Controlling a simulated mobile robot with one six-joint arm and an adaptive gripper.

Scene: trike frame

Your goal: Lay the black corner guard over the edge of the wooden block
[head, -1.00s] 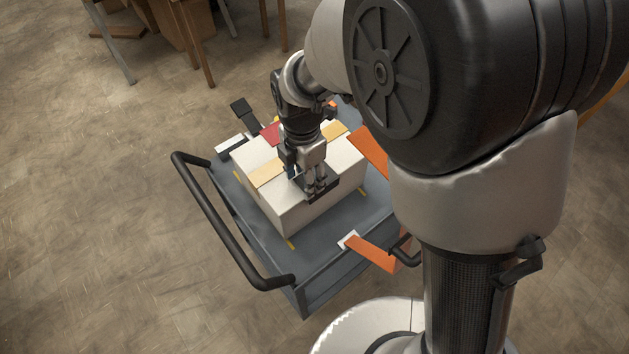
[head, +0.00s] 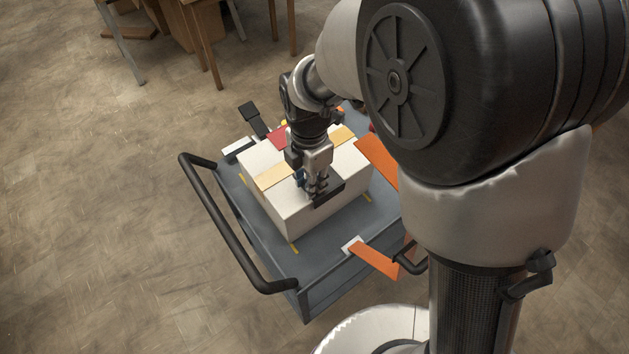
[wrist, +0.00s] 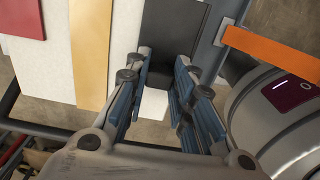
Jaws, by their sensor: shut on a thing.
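The block is a large pale, almost white box shape (head: 285,217) on the grey cart, and it also shows in the wrist view (wrist: 50,68). The black corner guard (head: 331,192) is at the block's front right top edge. In the wrist view the guard (wrist: 176,28) is a dark flat plate with a fold between my fingers. My gripper (head: 317,190) points down and is shut on the guard; its blue-padded fingers stand on both sides in the wrist view (wrist: 158,82). The fingers hide part of the guard, and I cannot tell whether it touches the block.
The grey cart (head: 307,262) has a black handle (head: 222,225) on its left. Orange strips (head: 373,257) stick out on the right side. Tan strips (head: 274,178) and a red piece (head: 278,138) lie on the block. Open floor is at left.

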